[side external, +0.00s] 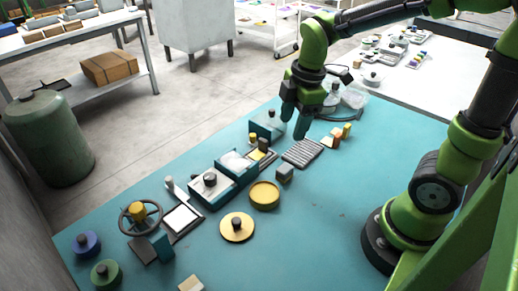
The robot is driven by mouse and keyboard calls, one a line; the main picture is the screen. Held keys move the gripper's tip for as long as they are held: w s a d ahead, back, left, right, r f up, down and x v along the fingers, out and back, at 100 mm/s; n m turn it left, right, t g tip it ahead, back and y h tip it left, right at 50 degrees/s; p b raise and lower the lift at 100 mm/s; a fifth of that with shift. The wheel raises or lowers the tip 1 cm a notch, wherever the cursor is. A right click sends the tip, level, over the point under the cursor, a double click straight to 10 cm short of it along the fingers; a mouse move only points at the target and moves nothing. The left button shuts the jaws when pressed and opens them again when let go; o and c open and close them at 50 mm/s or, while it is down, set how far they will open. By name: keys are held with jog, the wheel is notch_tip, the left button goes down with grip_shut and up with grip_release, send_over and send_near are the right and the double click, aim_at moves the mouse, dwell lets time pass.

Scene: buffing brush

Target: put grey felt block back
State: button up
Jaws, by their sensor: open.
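A dark ribbed tray (302,153) lies between the gripper and the block. I cannot tell which place the block belongs to.
Teal-edged boxes (211,187) stand left of the block. A yellow disc with a dark knob (237,227) lies in front. A ring on a stand (140,217) and blue (87,243) and green (105,273) knobbed discs are at left. The table's right-front area is mostly clear.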

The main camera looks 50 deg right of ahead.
jog(key=s+a+r+m+t, duration=0.1)
jog(key=s+r+m+t, duration=0.1)
jog(key=m, duration=0.6)
jog(key=s+a+r+m+t+y, duration=0.1)
jog(key=s+r+m+t, duration=0.2)
jog(key=s+r+m, duration=0.2)
jog(key=m, duration=0.3)
jog(key=shift+a+m, duration=0.25)
jog(key=shift+m, duration=0.05)
